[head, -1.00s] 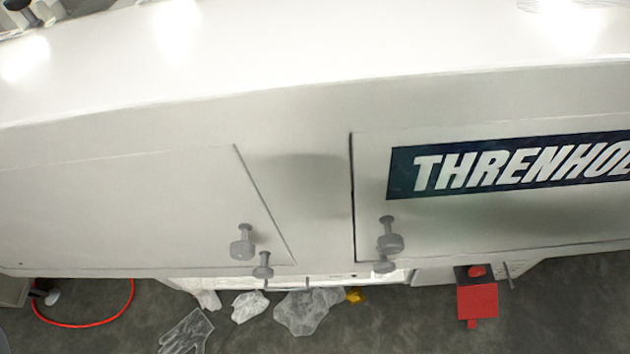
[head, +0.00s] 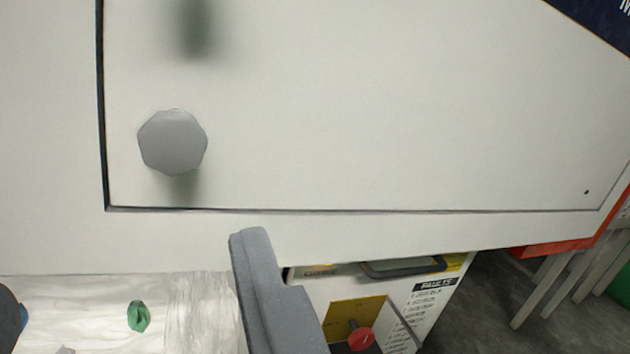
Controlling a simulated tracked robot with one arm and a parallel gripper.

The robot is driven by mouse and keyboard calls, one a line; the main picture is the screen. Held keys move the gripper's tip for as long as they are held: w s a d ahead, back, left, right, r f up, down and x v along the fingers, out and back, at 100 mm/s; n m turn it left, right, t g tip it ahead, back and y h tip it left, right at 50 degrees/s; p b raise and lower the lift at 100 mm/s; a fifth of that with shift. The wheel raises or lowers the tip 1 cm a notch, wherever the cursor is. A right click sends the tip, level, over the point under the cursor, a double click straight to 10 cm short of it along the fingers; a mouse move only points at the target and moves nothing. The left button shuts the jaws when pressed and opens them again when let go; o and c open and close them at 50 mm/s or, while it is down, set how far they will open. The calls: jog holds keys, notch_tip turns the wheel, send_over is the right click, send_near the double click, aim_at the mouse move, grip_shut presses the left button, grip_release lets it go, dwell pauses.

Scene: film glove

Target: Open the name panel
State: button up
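The name panel (head: 380,110) is a pale panel with a dark seam down its left edge and along its bottom, and it looks closed. A corner of its dark blue name sign (head: 605,18) shows at the top right; most of the lettering is out of frame. A grey faceted knob (head: 172,142) stands out near the panel's lower left corner. A grey angled piece that looks like a finger of my gripper (head: 270,295) rises from the bottom edge, below and right of the knob, apart from it. I cannot see a matching fingertip clearly.
Below the panel is a whitish surface with a crumpled green item (head: 139,316). A box (head: 385,300) with a yellow plate and red knob stands at bottom centre. Pale legs (head: 555,290) and a red-orange edge (head: 565,249) are at right. A dark rounded shape is cut off at lower left.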

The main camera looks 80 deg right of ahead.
aim_at(171, 152)
jog(key=x, duration=0.4)
jog(key=b+x, duration=0.1)
jog(key=x, duration=0.4)
jog(key=b+x, duration=0.1)
jog(key=x, duration=0.3)
jog(key=shift+s+d, duration=0.15)
jog(key=shift+d, duration=0.35)
